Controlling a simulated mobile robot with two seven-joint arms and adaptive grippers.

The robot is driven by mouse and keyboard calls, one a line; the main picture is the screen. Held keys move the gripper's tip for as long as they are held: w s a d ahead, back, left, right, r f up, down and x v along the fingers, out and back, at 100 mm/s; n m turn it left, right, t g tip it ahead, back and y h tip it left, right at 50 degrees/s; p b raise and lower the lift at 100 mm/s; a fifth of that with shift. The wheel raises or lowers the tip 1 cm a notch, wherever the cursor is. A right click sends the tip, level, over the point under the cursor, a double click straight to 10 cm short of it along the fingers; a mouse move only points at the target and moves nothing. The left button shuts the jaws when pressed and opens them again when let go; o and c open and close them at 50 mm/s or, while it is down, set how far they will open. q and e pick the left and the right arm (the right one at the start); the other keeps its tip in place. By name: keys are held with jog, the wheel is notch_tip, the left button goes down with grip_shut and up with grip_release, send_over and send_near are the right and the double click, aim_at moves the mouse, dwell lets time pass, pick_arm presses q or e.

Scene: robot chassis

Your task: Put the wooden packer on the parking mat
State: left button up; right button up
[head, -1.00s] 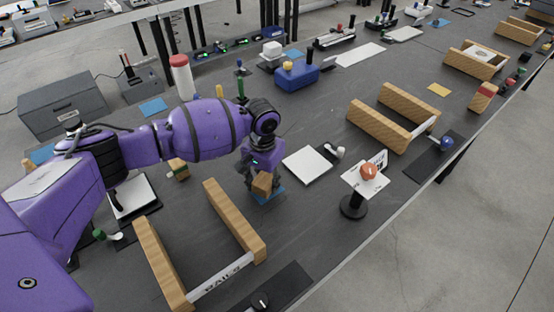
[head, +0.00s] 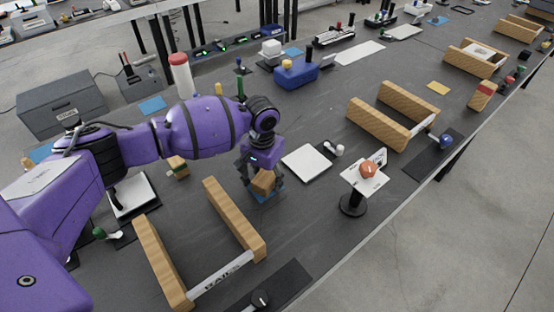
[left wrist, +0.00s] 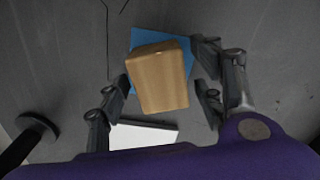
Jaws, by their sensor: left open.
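The wooden packer (head: 263,181) is a light brown block. In the head view it is at the blue parking mat (head: 264,197) and appears to rest on it. In the left wrist view the packer (left wrist: 160,80) covers much of the blue mat (left wrist: 143,39), whose far edge and sides show past it. My left gripper (head: 263,178) is above the mat with its fingers around the packer. The left wrist view shows its fingers (left wrist: 163,88) spread, with gaps on both sides of the block. The packer's underside is hidden. My right gripper is not in view.
A white plate (head: 311,162) lies right of the mat. A wooden-sided cradle (head: 252,240) stands in front, and a black post with a card and orange knob (head: 369,171) stands to the right. Bare grey bench lies between them.

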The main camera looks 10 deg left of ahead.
aim_at(264, 178)
pick_arm(q)
notch_tip(264, 178, up, 12)
jog(key=shift+f+p, duration=0.2)
jog(key=shift+p, duration=0.25)
